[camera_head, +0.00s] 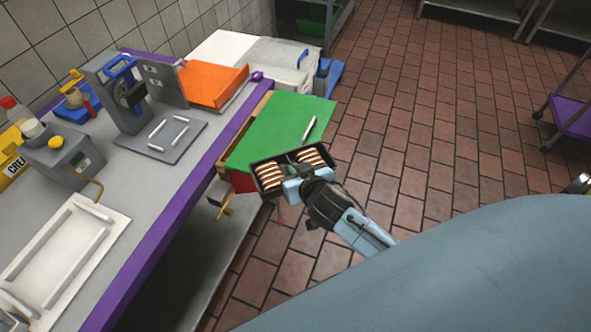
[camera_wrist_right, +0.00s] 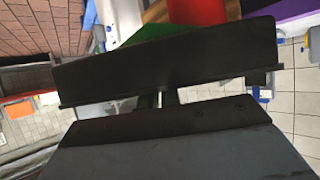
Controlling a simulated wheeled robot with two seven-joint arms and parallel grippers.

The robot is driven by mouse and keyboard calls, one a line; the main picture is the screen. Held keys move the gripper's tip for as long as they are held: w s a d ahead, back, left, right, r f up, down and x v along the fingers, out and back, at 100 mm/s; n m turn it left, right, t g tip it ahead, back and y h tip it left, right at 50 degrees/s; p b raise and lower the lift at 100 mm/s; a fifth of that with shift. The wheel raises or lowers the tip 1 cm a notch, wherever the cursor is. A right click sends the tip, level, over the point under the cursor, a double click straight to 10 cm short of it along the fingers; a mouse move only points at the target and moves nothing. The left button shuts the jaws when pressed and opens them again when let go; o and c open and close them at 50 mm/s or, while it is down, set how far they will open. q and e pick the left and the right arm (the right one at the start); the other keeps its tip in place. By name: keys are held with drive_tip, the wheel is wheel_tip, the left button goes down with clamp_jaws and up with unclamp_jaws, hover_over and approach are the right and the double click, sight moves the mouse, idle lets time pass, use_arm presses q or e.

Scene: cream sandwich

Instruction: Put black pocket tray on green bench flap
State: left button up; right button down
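The black pocket tray (camera_head: 263,161) holds two rows of brown-and-white cream sandwiches (camera_head: 272,176). My right gripper (camera_head: 296,184) is shut on the tray's near side. The tray overlaps the near edge of the green bench flap (camera_head: 284,118) in the head view; I cannot tell whether it touches the flap. In the right wrist view the tray's dark wall (camera_wrist_right: 165,62) fills the middle and hides the fingertips' contact. A strip of the green flap (camera_wrist_right: 170,31) shows beyond it. My left gripper is not in view.
A white stick (camera_head: 309,129) lies on the flap's right part. The purple-edged bench (camera_head: 200,172) to the left carries a grey press (camera_head: 121,97), an orange tray (camera_head: 212,86) and a white board (camera_head: 66,255). The flap's middle is clear. Tiled floor lies right.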

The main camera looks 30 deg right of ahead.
drive_tip(key=shift+f, duration=0.15)
drive_tip(key=c, duration=1.6)
unclamp_jaws()
